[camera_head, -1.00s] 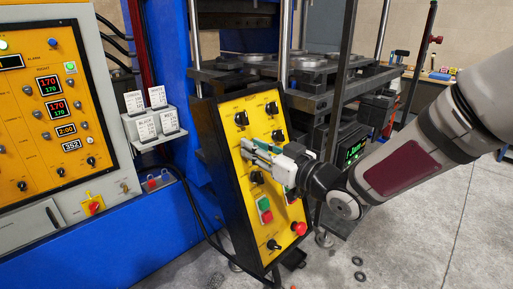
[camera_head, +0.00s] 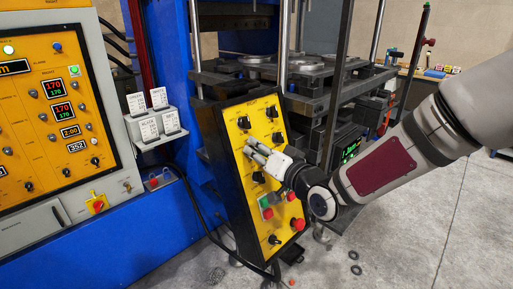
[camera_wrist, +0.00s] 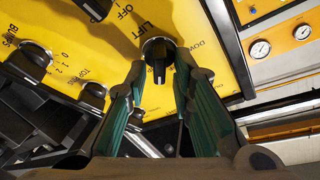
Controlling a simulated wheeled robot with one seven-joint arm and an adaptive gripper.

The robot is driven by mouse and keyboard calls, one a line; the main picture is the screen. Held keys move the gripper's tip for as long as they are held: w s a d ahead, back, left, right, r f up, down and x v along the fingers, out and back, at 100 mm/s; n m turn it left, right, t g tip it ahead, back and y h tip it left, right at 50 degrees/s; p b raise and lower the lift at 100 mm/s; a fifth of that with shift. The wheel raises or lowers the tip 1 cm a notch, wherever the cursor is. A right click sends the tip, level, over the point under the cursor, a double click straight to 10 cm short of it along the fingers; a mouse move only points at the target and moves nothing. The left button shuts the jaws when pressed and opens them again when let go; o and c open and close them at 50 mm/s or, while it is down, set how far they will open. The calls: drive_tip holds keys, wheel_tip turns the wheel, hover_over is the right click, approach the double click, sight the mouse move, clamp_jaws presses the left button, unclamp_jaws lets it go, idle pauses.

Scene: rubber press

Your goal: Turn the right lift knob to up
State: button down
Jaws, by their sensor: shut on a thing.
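The yellow control panel (camera_head: 262,215) leans in a black box in the middle of the head view. My gripper (camera_head: 255,150) reaches it from the right, with its fingertips at the panel face. In the wrist view the black lift knob (camera_wrist: 158,58), beside the printed words LIFT, OFF and DOWN, stands between the fingertips. My gripper (camera_wrist: 158,78) is shut on this knob. A pale line shows on the knob's grip. In the head view my fingers hide the knob, and the UP label cannot be made out.
Other black knobs stand close by, above (camera_head: 271,110) and below (camera_head: 258,177) my gripper. A green button (camera_head: 264,201) and a red mushroom button (camera_head: 298,224) sit lower on the panel. The press frame (camera_head: 310,100) stands behind. Grey floor is open at right.

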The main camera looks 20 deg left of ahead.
drive_tip(key=shift+d+m+t+h+p, duration=0.1)
drive_tip(key=shift+m+t+h+p, duration=0.25)
drive_tip(key=shift+m, duration=0.65)
drive_tip(key=shift+w, duration=0.1)
drive_tip(key=c, duration=1.7)
unclamp_jaws()
drive_tip(key=v, duration=1.2)
